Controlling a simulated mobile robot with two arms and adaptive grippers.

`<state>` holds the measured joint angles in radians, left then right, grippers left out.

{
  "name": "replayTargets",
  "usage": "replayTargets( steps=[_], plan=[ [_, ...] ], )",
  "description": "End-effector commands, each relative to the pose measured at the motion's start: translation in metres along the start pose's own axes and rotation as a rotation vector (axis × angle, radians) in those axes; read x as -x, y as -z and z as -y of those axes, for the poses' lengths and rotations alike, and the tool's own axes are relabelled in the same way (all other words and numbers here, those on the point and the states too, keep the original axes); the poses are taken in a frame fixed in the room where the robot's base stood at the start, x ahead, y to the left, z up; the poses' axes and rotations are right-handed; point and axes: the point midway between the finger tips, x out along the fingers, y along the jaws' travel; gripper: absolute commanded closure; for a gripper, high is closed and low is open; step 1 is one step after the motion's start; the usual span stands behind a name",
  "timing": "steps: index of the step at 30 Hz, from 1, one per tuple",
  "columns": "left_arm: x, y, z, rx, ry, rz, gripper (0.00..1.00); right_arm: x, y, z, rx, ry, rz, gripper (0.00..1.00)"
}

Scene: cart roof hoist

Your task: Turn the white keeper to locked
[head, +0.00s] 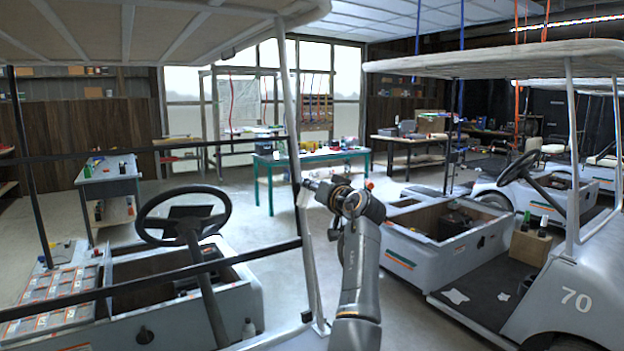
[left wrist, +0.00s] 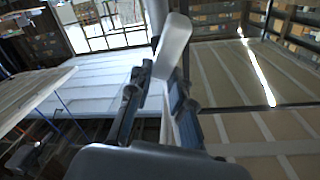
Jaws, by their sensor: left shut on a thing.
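My left gripper (head: 312,190) is at the slanted grey roof post of the near cart, at about mid-height of the post. It also shows in the left wrist view (left wrist: 157,112), with its dark fingers closed on a pale part. A white, rounded, paddle-like piece, which looks like the white keeper (left wrist: 173,45), sticks out beyond the fingers there. The fingers hide its lower end. In the head view the keeper is too small and covered to tell its turn. I cannot tell whether it stands at locked. My right gripper is not in view.
The near cart's roof (head: 150,25) hangs over the left side, with a black rail (head: 150,280) and a steering wheel (head: 182,215) below. A second cart (head: 470,290) stands close on the right. A green table (head: 312,157) stands behind. Open floor lies between.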

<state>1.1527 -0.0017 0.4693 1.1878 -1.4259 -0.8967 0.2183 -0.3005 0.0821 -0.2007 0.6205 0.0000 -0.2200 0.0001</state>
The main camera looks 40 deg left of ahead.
Motion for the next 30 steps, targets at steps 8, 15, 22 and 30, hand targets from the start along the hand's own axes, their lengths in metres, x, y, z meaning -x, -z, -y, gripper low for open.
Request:
replayTargets(
  steps=[8, 15, 22, 30],
  plan=[
    [0.000, 0.005, 0.001, -0.260, -0.053, 0.000, 1.00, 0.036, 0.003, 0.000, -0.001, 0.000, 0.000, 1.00],
    [0.000, 0.005, -0.001, -0.485, -0.099, 0.000, 1.00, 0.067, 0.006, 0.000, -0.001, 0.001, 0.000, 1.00],
    [0.000, 0.005, -0.002, -0.698, -0.143, 0.000, 1.00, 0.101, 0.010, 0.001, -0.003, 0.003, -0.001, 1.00],
    [0.001, 0.002, -0.004, -0.912, -0.188, -0.001, 1.00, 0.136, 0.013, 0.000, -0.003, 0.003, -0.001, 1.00]
  ],
)
